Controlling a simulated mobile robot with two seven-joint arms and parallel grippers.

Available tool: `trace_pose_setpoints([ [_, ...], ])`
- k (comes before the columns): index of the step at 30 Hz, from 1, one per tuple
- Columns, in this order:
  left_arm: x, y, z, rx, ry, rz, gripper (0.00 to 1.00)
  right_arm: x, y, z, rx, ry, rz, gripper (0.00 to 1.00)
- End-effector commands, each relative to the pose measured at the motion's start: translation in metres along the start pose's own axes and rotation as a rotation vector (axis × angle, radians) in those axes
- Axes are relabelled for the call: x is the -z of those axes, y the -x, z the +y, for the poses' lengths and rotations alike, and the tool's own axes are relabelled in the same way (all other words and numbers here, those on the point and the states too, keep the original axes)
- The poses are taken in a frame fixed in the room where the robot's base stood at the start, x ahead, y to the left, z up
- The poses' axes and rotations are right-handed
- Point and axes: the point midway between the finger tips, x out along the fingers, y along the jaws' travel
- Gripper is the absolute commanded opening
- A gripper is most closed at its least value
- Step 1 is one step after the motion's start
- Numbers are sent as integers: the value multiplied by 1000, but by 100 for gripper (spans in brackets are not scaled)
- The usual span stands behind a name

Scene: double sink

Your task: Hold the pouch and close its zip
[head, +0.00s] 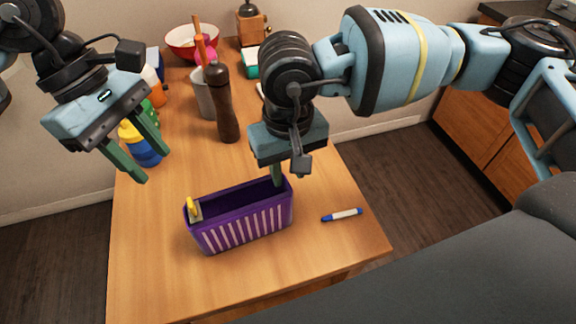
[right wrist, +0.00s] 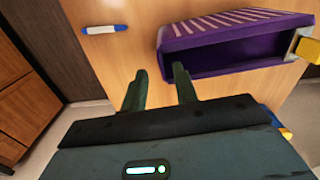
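The purple pouch (head: 243,229) with pale stripes stands on the table with its long top open. It also shows in the right wrist view (right wrist: 220,40). A yellow zip pull (head: 191,205) sits at the pouch's left end; in the right wrist view the pull (right wrist: 306,47) is at the right edge. My right gripper (right wrist: 158,82) is open, fingers pointing down at the pouch's right end. One fingertip overlaps the pouch's rim in view; I cannot tell whether it touches. My left gripper (head: 140,158) is open and empty, above and left of the pouch.
A blue and white marker (head: 342,215) lies right of the pouch. The table's front is clear.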

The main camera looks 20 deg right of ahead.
Motion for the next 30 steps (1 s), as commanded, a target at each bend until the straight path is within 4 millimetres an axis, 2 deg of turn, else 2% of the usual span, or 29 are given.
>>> trace_pose_setpoints([
  [5,0,0,0,0,0,0,36,0,-8,0,1,-2,-1,29],
  [19,0,0,0,0,0,0,36,0,-68,-1,3,-3,-1,29],
  [24,0,0,0,0,0,0,36,0,-77,-1,4,-4,0,29],
  [30,0,0,0,0,0,0,36,0,-78,-1,4,-4,1,29],
])
